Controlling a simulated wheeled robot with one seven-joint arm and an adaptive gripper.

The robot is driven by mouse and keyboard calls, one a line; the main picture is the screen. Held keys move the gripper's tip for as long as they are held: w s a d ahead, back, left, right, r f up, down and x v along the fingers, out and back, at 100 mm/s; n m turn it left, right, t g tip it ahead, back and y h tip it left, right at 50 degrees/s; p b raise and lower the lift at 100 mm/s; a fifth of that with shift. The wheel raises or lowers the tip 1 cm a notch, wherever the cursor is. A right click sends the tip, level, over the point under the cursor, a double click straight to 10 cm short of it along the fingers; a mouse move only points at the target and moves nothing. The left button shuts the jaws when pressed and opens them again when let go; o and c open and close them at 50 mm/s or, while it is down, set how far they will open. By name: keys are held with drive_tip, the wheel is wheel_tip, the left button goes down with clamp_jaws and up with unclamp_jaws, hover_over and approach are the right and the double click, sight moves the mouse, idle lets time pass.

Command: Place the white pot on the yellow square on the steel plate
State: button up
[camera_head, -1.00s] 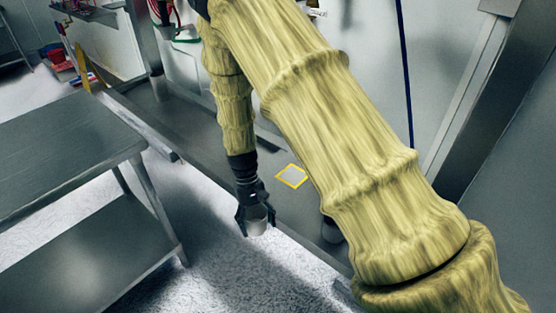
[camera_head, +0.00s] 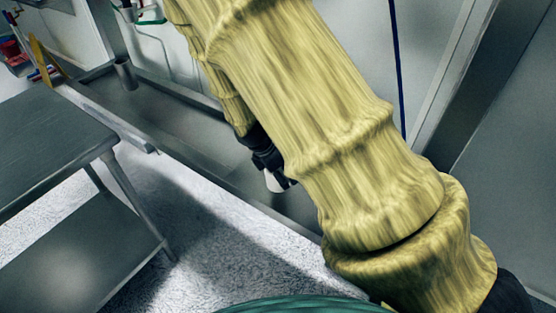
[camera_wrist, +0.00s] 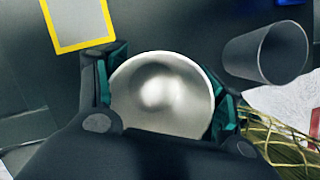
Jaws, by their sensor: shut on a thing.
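My gripper (camera_head: 272,176) is shut on the white pot (camera_head: 273,183), over the steel plate (camera_head: 262,199). In the wrist view the pot (camera_wrist: 162,92) is upright between the fingers, its open top facing the camera and its inside empty. The yellow square (camera_wrist: 111,40) shows at the upper left of the wrist view, a yellow border around a pale centre, just beyond the left finger. The pot is beside it, not over it. In the head view the square is hidden behind my arm. I cannot tell how high the pot is above the plate.
A blue object is at the top right edge. In the head view a steel table (camera_head: 55,148) stands at left, and a grey cylinder (camera_head: 125,74) is at the plate's far end.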

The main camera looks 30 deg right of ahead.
drive_tip(key=shift+d+n, duration=0.2)
drive_tip(key=shift+n, duration=0.2)
drive_tip(key=shift+w+d, duration=0.1)
drive_tip(key=shift+d, duration=0.05)
drive_tip(key=w+d, duration=0.2)
drive_tip(key=w, duration=0.2)
drive_tip(key=w+d+f+p, duration=0.1)
drive_tip(key=w+d, duration=0.2)
drive_tip(key=w, duration=0.1)
drive_tip(key=w+d+p, duration=0.1)
drive_tip(key=w+d, duration=0.2)
drive_tip(key=w, duration=0.2)
drive_tip(key=shift+w+f, duration=0.1)
drive_tip(key=shift+f, duration=0.1)
drive_tip(key=shift+w+f, duration=0.1)
drive_tip(key=shift+f, duration=1.65)
drive_tip(key=o, duration=1.1)
